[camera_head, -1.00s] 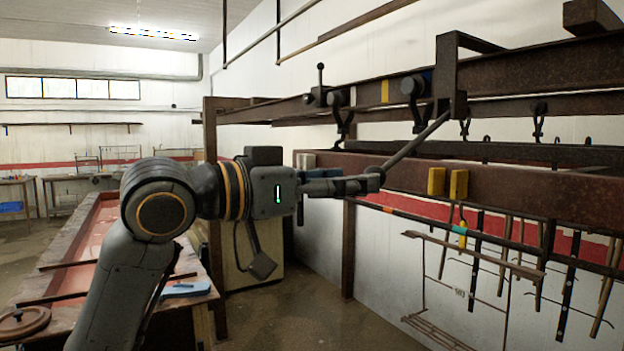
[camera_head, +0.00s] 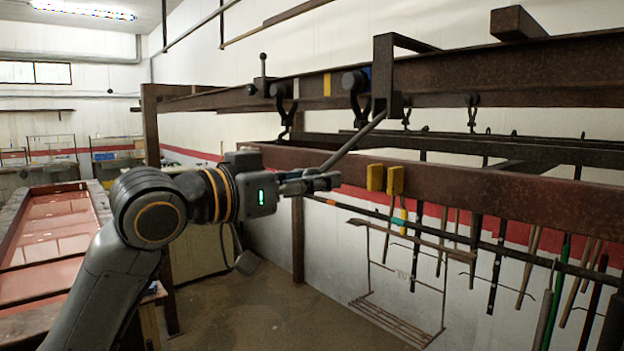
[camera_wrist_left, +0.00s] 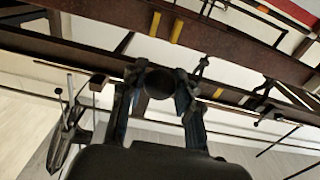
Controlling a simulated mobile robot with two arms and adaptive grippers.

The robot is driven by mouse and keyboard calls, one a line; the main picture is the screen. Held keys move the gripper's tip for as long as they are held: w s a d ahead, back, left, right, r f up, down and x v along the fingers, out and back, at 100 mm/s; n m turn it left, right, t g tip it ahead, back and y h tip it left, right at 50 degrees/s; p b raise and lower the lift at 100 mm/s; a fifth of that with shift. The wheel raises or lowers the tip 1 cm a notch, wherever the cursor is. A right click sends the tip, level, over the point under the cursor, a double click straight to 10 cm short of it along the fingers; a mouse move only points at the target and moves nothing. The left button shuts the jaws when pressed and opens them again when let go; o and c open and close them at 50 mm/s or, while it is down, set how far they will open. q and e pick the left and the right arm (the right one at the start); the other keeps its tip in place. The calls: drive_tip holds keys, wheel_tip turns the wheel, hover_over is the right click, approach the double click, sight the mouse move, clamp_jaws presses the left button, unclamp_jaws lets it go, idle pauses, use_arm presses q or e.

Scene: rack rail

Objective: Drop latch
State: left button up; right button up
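A grey latch lever (camera_head: 352,145) slants down and left from a dark bracket (camera_head: 385,75) on the rusty overhead rail. Its lower end is at the fingers of my left gripper (camera_head: 326,182). In the left wrist view, a dark round knob (camera_wrist_left: 158,84) sits between the two fingers of the left gripper (camera_wrist_left: 157,92), which appear to close on it from both sides. The fingers hide part of the lever's end. My right gripper is in neither view.
A rusty beam (camera_head: 450,192) with two yellow blocks (camera_head: 385,179) runs just behind the gripper. Dark hooks (camera_head: 358,95) hang from the upper rail (camera_head: 450,75). Hanging rods and a wire rack (camera_head: 400,310) are below right. A red-topped trough (camera_head: 50,235) stands left.

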use_arm(q)
drive_tip(key=shift+c, duration=1)
